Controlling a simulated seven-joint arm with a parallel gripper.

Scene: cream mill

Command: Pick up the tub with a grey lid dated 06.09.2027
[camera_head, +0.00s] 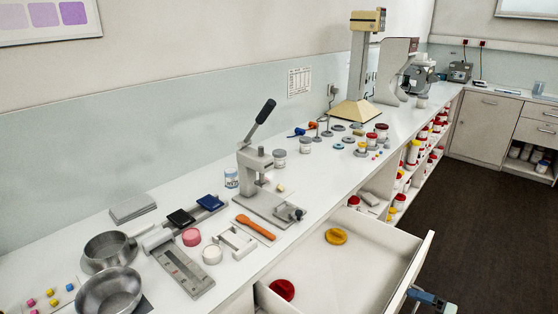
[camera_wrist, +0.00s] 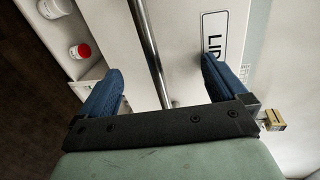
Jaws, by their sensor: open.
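In the head view, a tub with a grey lid (camera_head: 279,145) stands on the counter behind the lever press. A second grey-lidded tub (camera_head: 265,156) stands just left of it, partly hidden by the press. Other tubs with dark or red lids stand farther along. No date on any tub is readable. My gripper (camera_wrist: 160,68) is open, with its blue fingers on either side of a metal bar handle (camera_wrist: 150,45) on a drawer front labelled "LID…". No tub is between the fingers. In the head view my gripper (camera_head: 432,300) shows at the open drawer's front, far from the grey-lidded tubs.
The open drawer (camera_head: 385,262) holds a yellow lid (camera_head: 336,236) and a red lid (camera_head: 282,290). The lever press (camera_head: 262,165), steel bowls (camera_head: 108,290) and a tall yellow-headed machine (camera_head: 362,70) stand on the counter. Shelves of tubs (camera_head: 412,155) lie below it.

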